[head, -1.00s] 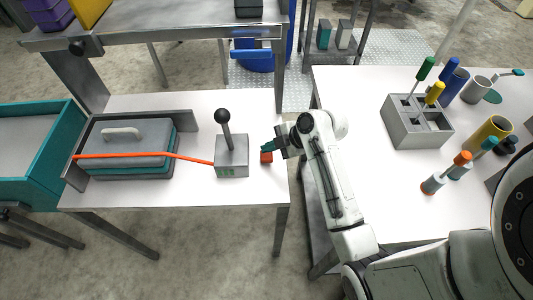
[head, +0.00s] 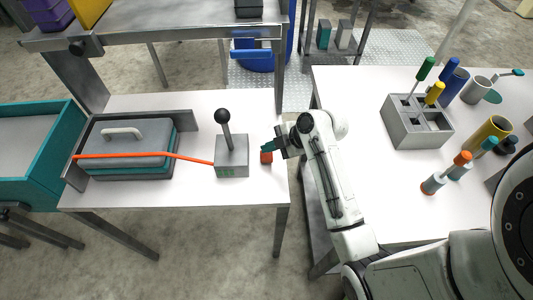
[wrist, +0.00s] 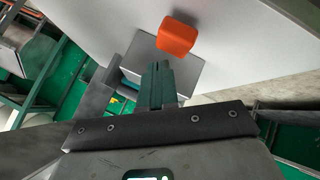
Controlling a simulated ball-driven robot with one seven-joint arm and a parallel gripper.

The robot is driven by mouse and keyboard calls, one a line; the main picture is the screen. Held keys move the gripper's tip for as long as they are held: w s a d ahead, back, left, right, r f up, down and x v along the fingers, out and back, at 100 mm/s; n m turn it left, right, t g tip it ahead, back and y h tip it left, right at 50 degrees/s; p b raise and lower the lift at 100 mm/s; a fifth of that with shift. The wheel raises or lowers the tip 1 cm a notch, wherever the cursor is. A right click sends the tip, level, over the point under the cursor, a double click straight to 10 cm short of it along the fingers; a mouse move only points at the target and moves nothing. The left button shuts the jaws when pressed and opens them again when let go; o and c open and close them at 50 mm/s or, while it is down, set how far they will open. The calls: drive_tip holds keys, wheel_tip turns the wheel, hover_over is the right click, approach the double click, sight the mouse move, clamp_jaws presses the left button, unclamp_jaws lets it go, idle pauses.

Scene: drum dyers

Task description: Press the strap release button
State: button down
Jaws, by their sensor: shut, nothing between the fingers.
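A grey ratchet box (head: 232,170) with an upright black-knobbed lever (head: 224,124) stands on the white table, with green markings on its front. An orange strap (head: 140,156) runs from it across a grey and teal case (head: 128,138). A small orange-red block (head: 266,158) is right of the box; I cannot tell whether it is the release button. My gripper (head: 267,146) is shut and empty at the block's upper edge; contact is unclear. In the wrist view the teal fingers (wrist: 162,85) are together, with the orange block (wrist: 177,35) beyond their tips.
The case sits against a metal frame at the table's left. A teal tray (head: 60,150) is farther left. At right, another white table holds a grey tool holder (head: 418,122) and several cylinders. The white tabletop (head: 200,103) behind the box is clear.

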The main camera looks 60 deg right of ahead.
sight(269, 156)
drive_tip(key=shift+f, duration=0.15)
drive_tip(key=shift+f+b, duration=0.3)
drive_tip(key=shift+b, duration=0.05)
drive_tip(key=shift+f+b, duration=0.55)
drive_tip(key=shift+f, duration=0.1)
idle(0.9)
drive_tip(key=shift+r, duration=0.1)
drive_tip(key=shift+r+p, duration=0.85)
drive_tip(key=shift+r, duration=0.15)
drive_tip(key=shift+r+p, duration=1.9)
drive_tip(key=shift+r, duration=0.65)
drive_tip(key=shift+f, duration=0.1)
